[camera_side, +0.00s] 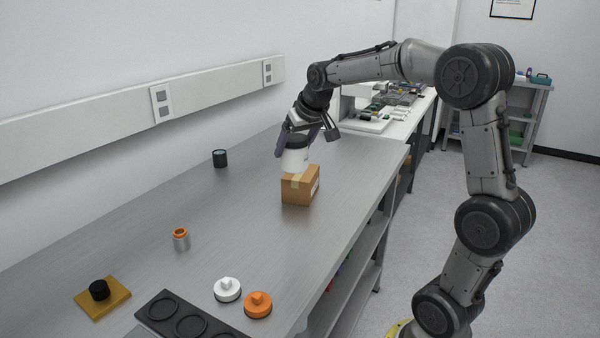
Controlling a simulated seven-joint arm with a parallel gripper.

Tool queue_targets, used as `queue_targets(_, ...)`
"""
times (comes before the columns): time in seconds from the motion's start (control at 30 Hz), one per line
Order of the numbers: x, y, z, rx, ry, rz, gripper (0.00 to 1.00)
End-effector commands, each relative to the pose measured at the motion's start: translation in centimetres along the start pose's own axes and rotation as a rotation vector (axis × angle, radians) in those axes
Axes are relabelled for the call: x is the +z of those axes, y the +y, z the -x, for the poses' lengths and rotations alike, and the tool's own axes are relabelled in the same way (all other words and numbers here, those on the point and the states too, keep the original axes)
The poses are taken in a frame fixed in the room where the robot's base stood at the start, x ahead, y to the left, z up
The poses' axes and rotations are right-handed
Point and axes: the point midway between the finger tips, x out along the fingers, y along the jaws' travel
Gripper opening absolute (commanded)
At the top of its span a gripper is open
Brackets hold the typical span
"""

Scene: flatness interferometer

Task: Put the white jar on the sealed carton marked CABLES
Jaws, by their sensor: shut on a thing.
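The white jar (294,160) is held in my gripper (300,147), which is shut on it. The jar looks upright, with a dark top partly covered by the fingers. The sealed carton (299,188) is a small brown box with tape over its top and a label on its right side, too small to read. It stands on the metal bench. The jar is right over the carton's top in this view; I cannot tell whether they touch.
On the bench (225,210) are a black jar (220,158), a metal cylinder with an orange rim (181,239), a gold plate with a black knob (103,297), white (227,289) and orange (258,304) knobbed discs, and a dark ringed tray (172,298). Bench around the carton is clear.

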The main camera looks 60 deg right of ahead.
Motion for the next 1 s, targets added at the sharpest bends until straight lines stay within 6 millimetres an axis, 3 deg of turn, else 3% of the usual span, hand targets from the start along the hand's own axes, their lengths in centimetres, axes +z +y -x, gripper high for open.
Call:
queue_targets(0.03, -1.0, 2.1, 1.0, 0.012, 0.007, -0.019, 0.18)
queue_targets(0.2, -2.3, 6.5, 2.7, 0.064, 0.003, -0.095, 0.18)
queue_targets(0.43, -2.6, 8.8, 2.2, 0.091, -0.001, -0.137, 0.18)
queue_targets(0.83, -7.6, 10.0, -5.6, 0.091, -0.001, -0.136, 0.18)
queue_targets(1.0, -7.9, 10.3, -9.3, 0.091, -0.002, -0.136, 0.18)
